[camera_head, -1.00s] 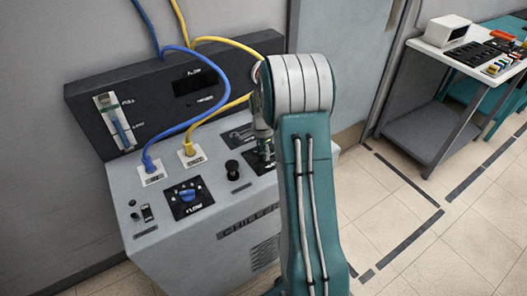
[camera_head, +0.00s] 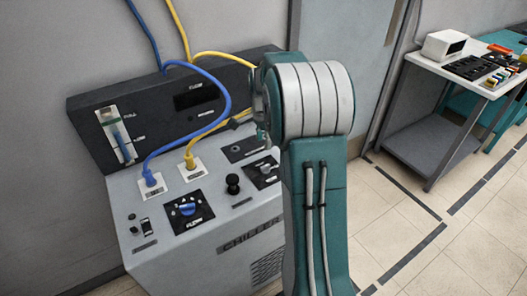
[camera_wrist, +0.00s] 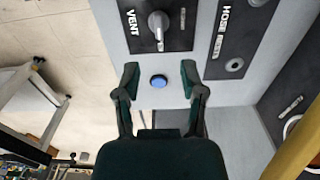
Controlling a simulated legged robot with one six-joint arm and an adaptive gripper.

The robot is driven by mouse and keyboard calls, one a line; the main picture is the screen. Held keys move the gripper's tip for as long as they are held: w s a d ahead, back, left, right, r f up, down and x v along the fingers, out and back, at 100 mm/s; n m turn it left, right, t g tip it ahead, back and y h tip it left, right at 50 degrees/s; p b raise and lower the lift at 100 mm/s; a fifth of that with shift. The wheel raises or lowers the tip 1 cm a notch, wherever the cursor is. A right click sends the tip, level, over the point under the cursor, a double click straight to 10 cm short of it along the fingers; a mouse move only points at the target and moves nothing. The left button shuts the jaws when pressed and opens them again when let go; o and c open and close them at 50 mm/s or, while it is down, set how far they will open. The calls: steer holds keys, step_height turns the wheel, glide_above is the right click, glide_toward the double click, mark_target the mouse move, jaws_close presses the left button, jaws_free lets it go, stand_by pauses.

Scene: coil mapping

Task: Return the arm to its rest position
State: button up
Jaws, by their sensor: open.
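My gripper (camera_wrist: 161,76) is open and empty in the wrist view, with its two dark fingers apart. Between and beyond the fingers, a blue round button (camera_wrist: 159,82) shows on the grey chiller top. The black VENT panel with its grey knob (camera_wrist: 158,24) lies just past the fingertips, apart from them. In the head view my teal arm (camera_head: 315,200) stands bent in front of the chiller (camera_head: 215,250). Most of the gripper is hidden behind the arm there. The vent knob (camera_head: 265,168) shows left of the arm.
A blue hose (camera_head: 222,85) and a yellow hose (camera_head: 215,54) run down to the chiller's ports, close to the arm. A black knob (camera_head: 233,184) stands on the chiller top. A white-topped cart (camera_head: 425,45) stands at the right. The tiled floor between is open.

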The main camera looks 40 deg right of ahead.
steer(key=shift+r, duration=0.4)
steer(key=shift+a+r, duration=0.1)
steer(key=s+a+r+n+t, duration=0.3)
steer(key=s+a+r+n, duration=0.55)
steer(key=a+r, duration=0.4)
steer(key=s+a+n+t, duration=0.1)
steer(key=s+a+n, duration=0.4)
steer(key=s, duration=0.2)
steer(key=s+a+f+n+t, duration=0.1)
steer(key=s+a+n, duration=0.4)
steer(key=s, duration=0.3)
steer(key=shift+s+a+f+t, duration=0.2)
steer(key=shift+s+t, duration=0.1)
